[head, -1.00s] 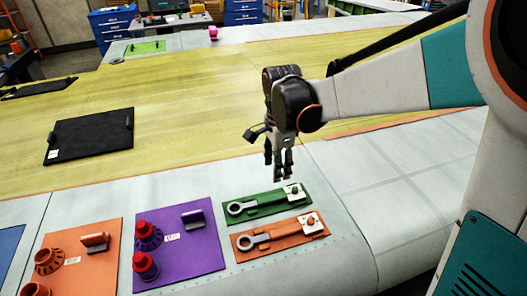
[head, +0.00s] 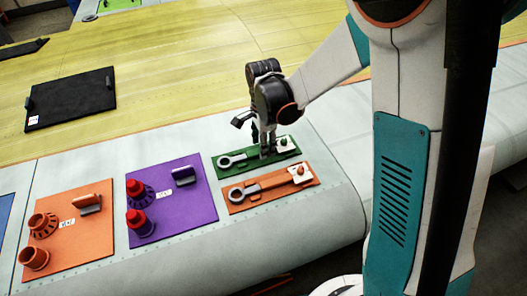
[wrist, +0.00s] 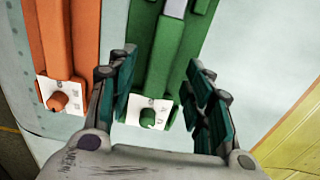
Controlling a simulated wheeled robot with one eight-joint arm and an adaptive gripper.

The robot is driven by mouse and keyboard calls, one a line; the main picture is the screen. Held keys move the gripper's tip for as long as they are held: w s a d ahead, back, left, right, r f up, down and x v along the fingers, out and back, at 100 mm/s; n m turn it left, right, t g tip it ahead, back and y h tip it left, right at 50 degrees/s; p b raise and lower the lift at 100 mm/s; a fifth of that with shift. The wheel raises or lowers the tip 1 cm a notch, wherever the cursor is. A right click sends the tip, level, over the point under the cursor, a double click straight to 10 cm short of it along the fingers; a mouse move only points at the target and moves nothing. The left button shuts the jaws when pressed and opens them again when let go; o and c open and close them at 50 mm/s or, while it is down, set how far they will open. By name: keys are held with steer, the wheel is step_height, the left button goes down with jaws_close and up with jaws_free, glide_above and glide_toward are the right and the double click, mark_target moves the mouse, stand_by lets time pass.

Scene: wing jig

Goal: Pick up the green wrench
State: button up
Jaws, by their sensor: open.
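The green wrench (head: 233,160) lies on a green board (head: 222,173) on the pale wing edge, its grey ring end to the left. My gripper (head: 267,152) points down over the right part of this wrench, and its fingers hide some of the handle. In the wrist view, my gripper (wrist: 162,72) is open, with one finger on each side of the wrench's green handle (wrist: 168,52). I cannot tell whether the fingers touch the handle or the board. The ring end is out of the wrist view.
An orange board (head: 237,207) with a similar wrench lies close beside the green one, nearer the wing's rounded edge. A purple board (head: 190,220) with red-capped parts and an orange board (head: 85,245) with orange parts lie to the left. Bare wing surface lies to the right.

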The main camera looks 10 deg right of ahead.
steer(key=shift+f, duration=0.8)
steer(key=shift+c, duration=0.6)
jaws_close()
steer(key=shift+r, duration=0.15)
